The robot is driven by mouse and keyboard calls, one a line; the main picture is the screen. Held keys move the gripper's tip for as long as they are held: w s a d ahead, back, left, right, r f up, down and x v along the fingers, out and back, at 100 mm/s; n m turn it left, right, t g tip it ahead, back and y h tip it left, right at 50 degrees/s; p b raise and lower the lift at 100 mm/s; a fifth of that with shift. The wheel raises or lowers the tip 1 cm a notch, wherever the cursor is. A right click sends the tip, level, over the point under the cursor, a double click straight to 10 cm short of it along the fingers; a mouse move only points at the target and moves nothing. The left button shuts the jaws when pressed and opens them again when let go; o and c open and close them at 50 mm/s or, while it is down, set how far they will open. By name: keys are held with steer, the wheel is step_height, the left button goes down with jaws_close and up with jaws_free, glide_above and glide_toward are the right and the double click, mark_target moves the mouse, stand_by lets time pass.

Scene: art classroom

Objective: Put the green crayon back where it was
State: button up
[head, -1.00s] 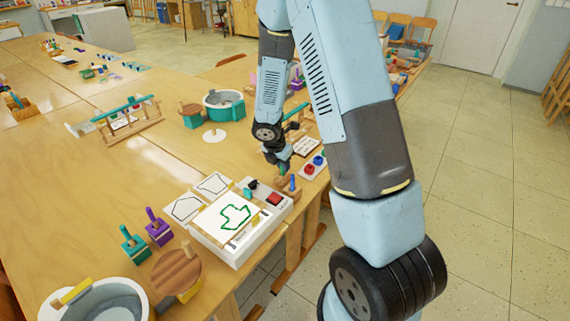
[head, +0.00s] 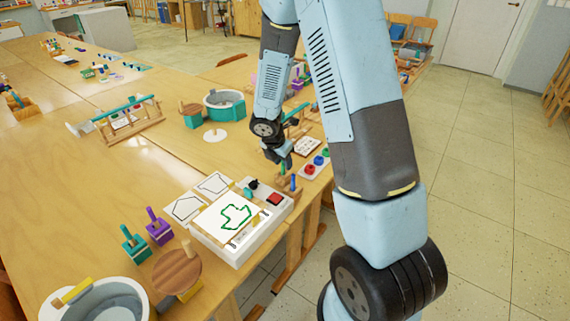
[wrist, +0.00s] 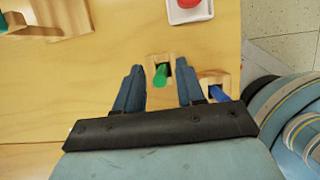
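The green crayon (wrist: 161,75) stands in the square hole of a small wooden holder (wrist: 160,98) in the wrist view. My gripper (wrist: 159,72) is open, with one finger on each side of the crayon and a visible gap on both sides. In the head view my gripper (head: 278,157) is just above the wooden holders near the table's right edge.
A blue crayon (wrist: 216,93) stands in a neighbouring wooden holder, close to my right finger. A white tray (wrist: 186,17) with a red piece lies beyond. Purple and teal blocks, a round wooden disc (head: 176,271) and a grey tub stand at the front left.

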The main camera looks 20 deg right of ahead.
steer(key=s+r+m, duration=0.3)
steer(key=r, duration=0.6)
steer(key=s+r+m, duration=0.3)
steer(key=r, duration=0.6)
steer(key=s+r+m+t+y, duration=0.1)
steer(key=s+r+m, duration=0.7)
steer(key=s, duration=0.3)
steer(key=s+r+m+t+y, duration=0.2)
steer(key=s+r+m, duration=0.5)
steer(key=s+m, duration=0.4)
steer(key=shift+d+r, duration=0.35)
steer(key=shift+d, duration=0.1)
steer(key=shift+s, duration=0.1)
